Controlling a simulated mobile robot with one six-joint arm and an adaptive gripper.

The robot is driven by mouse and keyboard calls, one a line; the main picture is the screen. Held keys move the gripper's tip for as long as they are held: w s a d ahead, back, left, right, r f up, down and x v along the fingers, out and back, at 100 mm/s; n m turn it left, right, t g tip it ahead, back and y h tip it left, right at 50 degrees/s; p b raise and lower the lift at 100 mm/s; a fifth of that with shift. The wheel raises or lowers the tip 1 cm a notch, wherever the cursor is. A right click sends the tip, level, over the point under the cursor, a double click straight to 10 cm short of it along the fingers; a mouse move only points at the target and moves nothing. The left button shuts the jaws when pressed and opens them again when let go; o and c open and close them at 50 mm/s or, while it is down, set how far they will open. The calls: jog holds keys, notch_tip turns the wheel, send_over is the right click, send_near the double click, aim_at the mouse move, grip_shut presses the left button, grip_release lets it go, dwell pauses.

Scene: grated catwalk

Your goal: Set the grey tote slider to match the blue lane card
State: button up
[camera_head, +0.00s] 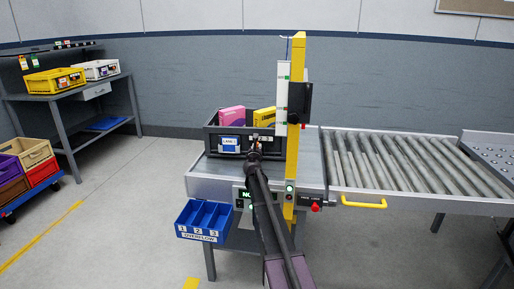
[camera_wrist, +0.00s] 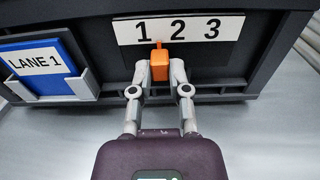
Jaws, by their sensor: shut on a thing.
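The dark grey tote (camera_head: 212,132) stands on the conveyor table in the head view. In the wrist view, its front wall (camera_wrist: 105,75) carries a white strip (camera_wrist: 228,28) marked 1, 2, 3. An orange slider (camera_wrist: 159,68) sits under the strip, its thin pointer between 1 and 2, a little nearer 1. My gripper (camera_wrist: 160,80) is shut on the slider, one finger on each side. The blue lane card (camera_wrist: 71,58) reads LANE 1 and sits in a grey holder left of the slider; it also shows in the head view (camera_head: 229,148).
Pink (camera_head: 231,115) and yellow (camera_head: 265,117) boxes are inside the tote. A yellow post (camera_head: 293,150) stands close to the right of my arm. A blue overflow bin (camera_head: 204,218) hangs at the table's front left. Rollers (camera_head: 410,162) extend right.

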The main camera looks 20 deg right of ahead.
jog(key=shift+w+a, duration=0.35)
jog(key=shift+a, duration=0.25)
dwell(0.7)
jog(key=o, duration=0.6)
jog(key=shift+s, duration=0.15)
jog(key=shift+v, duration=3.4)
